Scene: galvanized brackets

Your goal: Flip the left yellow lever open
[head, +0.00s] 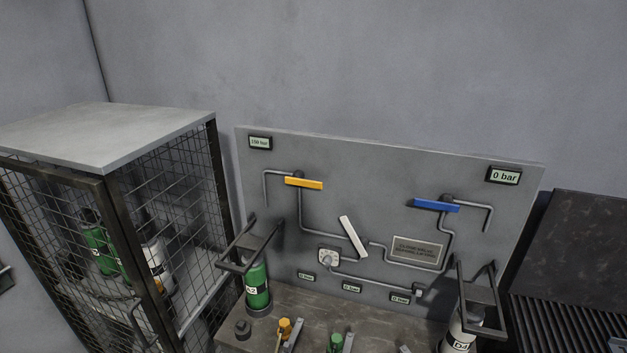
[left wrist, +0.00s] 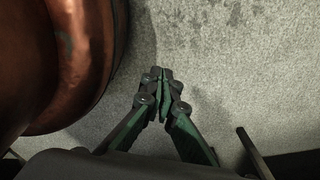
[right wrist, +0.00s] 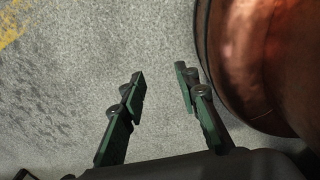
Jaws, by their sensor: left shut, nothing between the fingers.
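The yellow lever (head: 304,183) is at the upper left of the grey panel (head: 350,165) in the head view. It lies nearly level, along the pipe at its valve. Neither gripper shows in the head view, so neither is seen near the lever. In the left wrist view my left gripper (left wrist: 160,74) is shut and empty, above a speckled grey floor. In the right wrist view my right gripper (right wrist: 159,75) is open with its fingers apart and nothing between them.
The panel also carries a blue lever (head: 436,205), a tilted white lever (head: 353,236) and a 0 bar display (head: 503,176). A wire cage (head: 180,190) stands to the left. A green cylinder (head: 257,286) stands below the panel. Copper-coloured rounded surfaces are close beside both grippers.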

